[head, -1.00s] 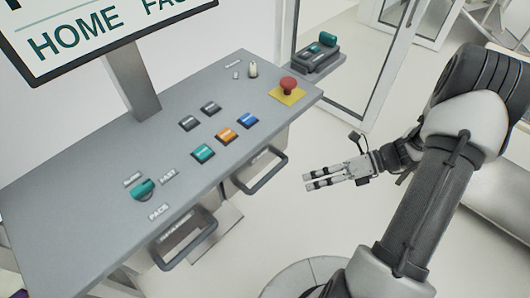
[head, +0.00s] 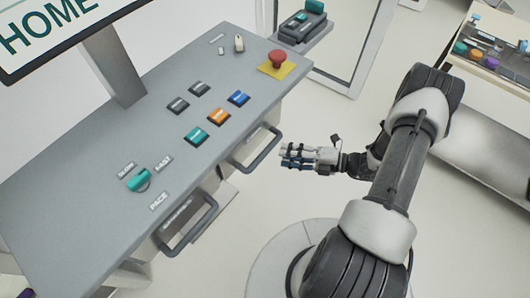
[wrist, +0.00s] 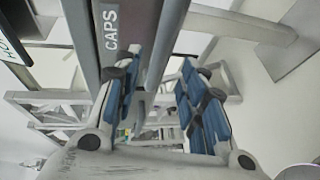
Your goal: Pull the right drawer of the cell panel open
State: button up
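The cell panel (head: 75,185) is a grey desk with buttons on the left of the head view. Its right drawer has a dark bar handle (head: 262,155) under the desk's right edge. The drawer looks shut. In the wrist view a front labelled CAPS (wrist: 110,26) is close, with a grey bar (wrist: 167,42) slanting beside it. My gripper (head: 284,155) is just right of the handle, pointing left at it. Its two blue-padded fingers (wrist: 158,95) are apart. I see nothing gripped; contact with the handle cannot be told.
The left drawer's handle (head: 190,228) sticks out nearer the front. A red emergency button (head: 277,60) is at the desk's far right corner. A glass door frame (head: 345,50) stands behind. A bench with coloured items (head: 490,50) is at far right.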

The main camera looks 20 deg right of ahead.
aim_at(265, 153)
jog(key=b+x, duration=0.1)
jog(key=x, duration=0.7)
jog(key=shift+w+a, duration=0.15)
grip_shut()
dwell(0.5)
